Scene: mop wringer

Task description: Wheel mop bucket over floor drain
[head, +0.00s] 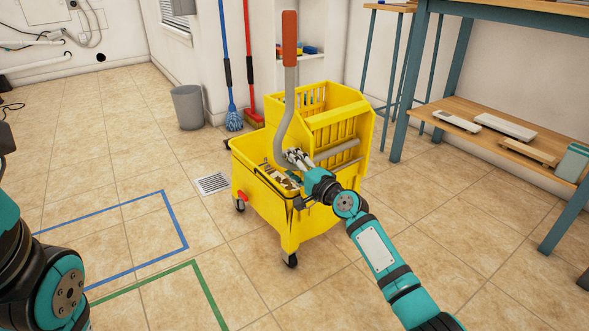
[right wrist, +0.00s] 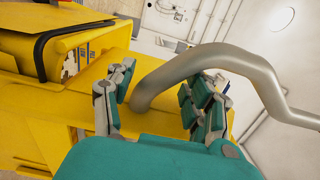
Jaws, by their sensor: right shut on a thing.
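The yellow mop bucket (head: 270,210) stands upright on its casters on the tiled floor, with its wringer (head: 340,125) on top. A grey bent lever (head: 289,100) with a red grip rises from it. The floor drain (head: 213,183), a small metal grate, lies just left of the bucket, apart from it. My right gripper (head: 298,160) is at the lever's lower end, over the bucket. In the right wrist view, its fingers (right wrist: 160,100) stand on both sides of the grey lever (right wrist: 205,62), shut on it. My left arm shows at the left edge; its gripper is out of view.
A grey bin (head: 188,107), a blue mop (head: 232,118) and a red broom (head: 252,115) stand behind the bucket. A workbench (head: 400,100) with a low shelf is at right. Blue tape (head: 180,225) and green tape (head: 205,290) mark open floor at left.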

